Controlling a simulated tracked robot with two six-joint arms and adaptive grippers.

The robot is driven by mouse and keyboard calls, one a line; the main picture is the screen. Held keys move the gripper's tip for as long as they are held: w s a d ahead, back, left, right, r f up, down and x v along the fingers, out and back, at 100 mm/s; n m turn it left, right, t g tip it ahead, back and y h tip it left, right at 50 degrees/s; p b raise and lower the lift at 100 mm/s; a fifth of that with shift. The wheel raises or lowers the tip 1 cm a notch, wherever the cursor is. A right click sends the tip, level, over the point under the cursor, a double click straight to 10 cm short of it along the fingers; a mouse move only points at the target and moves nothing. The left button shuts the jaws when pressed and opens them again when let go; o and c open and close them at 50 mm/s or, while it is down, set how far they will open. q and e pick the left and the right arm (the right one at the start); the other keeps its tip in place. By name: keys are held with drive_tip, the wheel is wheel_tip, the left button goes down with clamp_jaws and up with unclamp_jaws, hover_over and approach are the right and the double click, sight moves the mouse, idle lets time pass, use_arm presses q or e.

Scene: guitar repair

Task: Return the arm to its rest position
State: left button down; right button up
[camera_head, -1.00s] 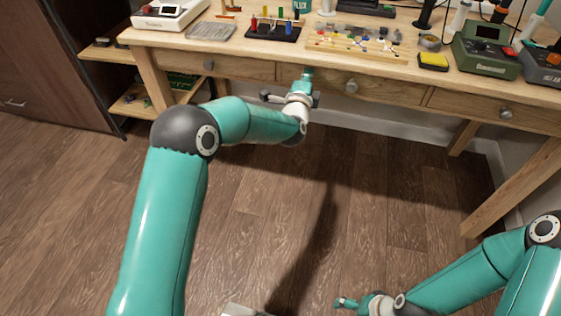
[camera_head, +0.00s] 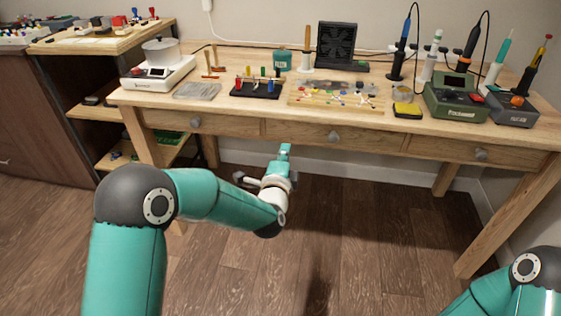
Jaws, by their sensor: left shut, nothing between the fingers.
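My left arm comes in from the lower left and reaches toward the workbench (camera_head: 225,128). Its teal left gripper (camera_head: 284,153) is shut and empty, in front of the bench at about the lower edge of the middle drawer (camera_head: 300,134). It looks clear of the bench, though the gap is hard to judge. Part of my right arm (camera_head: 490,292) shows at the lower right corner. Its gripper is out of the picture.
A side shelf (camera_head: 100,110) stands left. The floor (camera_head: 370,250) below is open.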

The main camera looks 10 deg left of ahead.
use_arm(q)
drive_tip(key=s+a+f+g+y, duration=0.1)
drive_tip(key=s+a+f, duration=0.2)
drive_tip(key=f, duration=0.2)
drive_tip(key=s+a+f+g, duration=0.2)
drive_tip(key=s+a+f, duration=0.15)
drive_tip(key=f, duration=0.25)
drive_tip(key=s+f+n+g+h, duration=0.1)
drive_tip(key=s+f+n+g, duration=0.15)
drive_tip(key=s+f, duration=0.4)
drive_tip(key=s+f+n+g+h, duration=0.1)
drive_tip(key=s+f+n+g, duration=0.2)
drive_tip(key=f, duration=0.6)
drive_tip(key=s+d+f+n+g+h, duration=0.1)
drive_tip(key=s+d+f+n+g, duration=0.2)
drive_tip(key=s, duration=0.6)
drive_tip(key=s+d+f+n+g+h, duration=0.2)
drive_tip(key=s+f+n+g, duration=0.25)
drive_tip(key=s, duration=0.35)
drive_tip(key=s+d+n+g, duration=0.1)
drive_tip(key=s+n, duration=0.5)
wheel_tip(320, 180, up, 29)
drive_tip(key=p, duration=2.9)
drive_tip(key=shift+w+d+n+h, duration=0.15)
drive_tip(key=shift+w+n+h, duration=0.15)
drive_tip(key=shift+w, duration=0.05)
